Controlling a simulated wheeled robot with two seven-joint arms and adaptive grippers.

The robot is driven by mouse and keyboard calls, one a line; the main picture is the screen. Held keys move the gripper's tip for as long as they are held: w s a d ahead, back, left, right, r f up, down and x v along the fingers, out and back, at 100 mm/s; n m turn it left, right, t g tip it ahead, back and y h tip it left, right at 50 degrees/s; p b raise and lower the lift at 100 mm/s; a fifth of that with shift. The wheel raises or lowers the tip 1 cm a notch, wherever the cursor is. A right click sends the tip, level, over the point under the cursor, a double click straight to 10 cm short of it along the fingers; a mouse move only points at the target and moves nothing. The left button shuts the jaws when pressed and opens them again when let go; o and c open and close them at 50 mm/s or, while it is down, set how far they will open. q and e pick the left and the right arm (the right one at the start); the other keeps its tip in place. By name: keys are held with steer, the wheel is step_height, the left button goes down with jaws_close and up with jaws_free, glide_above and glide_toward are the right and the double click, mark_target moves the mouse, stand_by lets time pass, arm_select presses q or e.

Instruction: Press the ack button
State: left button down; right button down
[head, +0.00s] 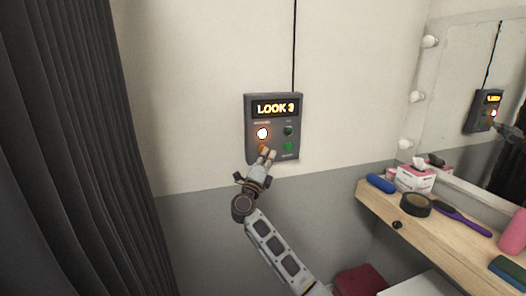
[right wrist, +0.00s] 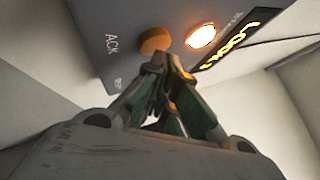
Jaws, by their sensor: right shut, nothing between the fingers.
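The grey cue panel (head: 274,127) hangs on the wall, with a lit display (head: 275,108) reading "LOOK 3". A lamp (head: 263,133) glows white-orange below the display. The orange ack button (right wrist: 155,40) shows in the right wrist view beside the "ACK" lettering; in the head view the same button (head: 263,148) is partly hidden by my fingertips. My right gripper (head: 268,154) is shut and empty, its tips at the panel's lower part. In the right wrist view its fingertips (right wrist: 168,60) are right beside the button; I cannot tell whether they touch it. My left gripper is not in view.
Two green round parts (head: 288,131) sit on the panel's right side. A dark curtain (head: 70,150) hangs at left.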

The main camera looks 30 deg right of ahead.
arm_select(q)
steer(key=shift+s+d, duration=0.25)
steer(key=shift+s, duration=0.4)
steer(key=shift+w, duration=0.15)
arm_select(e)
steer(key=shift+w, duration=0.1)
